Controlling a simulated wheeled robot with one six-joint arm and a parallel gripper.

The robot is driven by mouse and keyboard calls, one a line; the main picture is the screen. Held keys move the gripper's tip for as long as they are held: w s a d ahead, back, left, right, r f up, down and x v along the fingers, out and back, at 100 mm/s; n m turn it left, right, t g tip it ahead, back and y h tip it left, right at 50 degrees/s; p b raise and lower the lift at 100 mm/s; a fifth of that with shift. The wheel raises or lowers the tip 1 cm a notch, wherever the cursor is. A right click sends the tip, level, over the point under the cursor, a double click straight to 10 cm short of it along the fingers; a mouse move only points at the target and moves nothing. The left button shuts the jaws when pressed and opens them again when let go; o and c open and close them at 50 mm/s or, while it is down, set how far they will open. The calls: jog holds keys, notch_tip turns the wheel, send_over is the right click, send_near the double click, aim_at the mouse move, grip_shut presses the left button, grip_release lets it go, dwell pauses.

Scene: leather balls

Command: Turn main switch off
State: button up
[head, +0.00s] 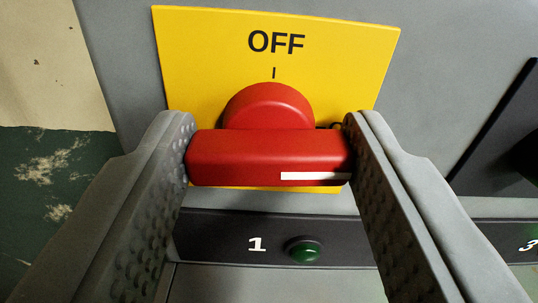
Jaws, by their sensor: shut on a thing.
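The main switch (265,155) is a red rotary knob with a bar-shaped handle and a round hub behind it. It sits on a yellow plate (190,60) marked "OFF" with a short tick below the word. The handle lies crosswise, level in the picture, with a white stripe at its right end. My gripper (268,150) is shut on the handle, one grey dimpled finger against each end. The lower part of the plate is partly hidden by the handle and fingers.
The switch is on a grey cabinet face (450,60). Below it a dark strip (215,240) carries the number 1 and a green round button (303,250). A dark part stands at the right edge. A worn green and cream wall (45,170) is at left.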

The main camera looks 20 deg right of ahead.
jog(key=n, duration=0.4)
jog(key=shift+a, duration=0.1)
jog(key=n, duration=0.4)
jog(key=shift+f+n, duration=0.1)
jog(key=shift+n, duration=0.2)
jog(key=n, duration=0.4)
jog(key=shift+w, duration=0.1)
jog(key=shift+a+f+n, duration=0.1)
jog(key=shift+f+n, duration=0.05)
jog(key=shift+n, duration=1.95)
jog(key=o, duration=1)
jog(key=shift+c, duration=0.2)
jog(key=v, duration=1.7)
jog(key=shift+s, duration=0.2)
